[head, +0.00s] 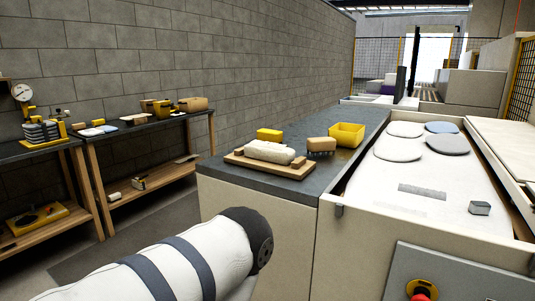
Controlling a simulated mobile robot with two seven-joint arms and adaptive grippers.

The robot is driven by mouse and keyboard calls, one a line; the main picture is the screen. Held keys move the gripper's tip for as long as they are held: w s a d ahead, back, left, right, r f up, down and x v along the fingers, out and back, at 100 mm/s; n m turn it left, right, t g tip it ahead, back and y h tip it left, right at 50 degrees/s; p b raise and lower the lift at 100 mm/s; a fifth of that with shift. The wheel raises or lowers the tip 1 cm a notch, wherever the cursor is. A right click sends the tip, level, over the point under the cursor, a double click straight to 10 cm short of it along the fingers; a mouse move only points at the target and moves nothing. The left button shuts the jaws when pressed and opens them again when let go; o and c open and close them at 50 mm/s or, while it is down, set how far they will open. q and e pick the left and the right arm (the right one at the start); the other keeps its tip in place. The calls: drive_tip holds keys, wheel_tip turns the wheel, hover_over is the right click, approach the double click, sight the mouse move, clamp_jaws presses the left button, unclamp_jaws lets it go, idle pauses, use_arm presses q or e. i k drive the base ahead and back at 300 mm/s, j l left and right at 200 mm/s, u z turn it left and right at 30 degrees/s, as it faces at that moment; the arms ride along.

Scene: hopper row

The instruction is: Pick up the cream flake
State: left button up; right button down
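No single thing is clearly marked as the cream flake. Several rounded flat pieces lie at the far end of a long pale bin (430,190). Two are off-white, a far one (405,129) and a larger near one (397,149). A blue-grey one (441,127) and a grey one (447,144) lie beside them. A cream block (268,151) with a rough surface rests on a wooden tray (250,164) on the dark counter. A white arm link of mine crosses the lower left. Neither gripper shows in the head view.
A yellow tub (346,134), a yellow block (269,134) and a tan brush (321,145) stand on the counter (222,170). A small grey block (479,208) lies in the bin. A red button (420,291) is in front. Workbenches stand along the left wall.

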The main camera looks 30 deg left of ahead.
sight(276, 153)
drive_tip(key=i+j+z, duration=0.15)
drive_tip(key=j, duration=1)
drive_tip(key=i+j+z, duration=0.2)
drive_tip(key=j, duration=1)
drive_tip(key=j+z, duration=0.15)
drive_tip(key=j, duration=1.05)
drive_tip(key=i+l, duration=0.1)
drive_tip(key=l, duration=0.2)
drive_tip(key=i+l, duration=0.1)
drive_tip(key=l, duration=0.15)
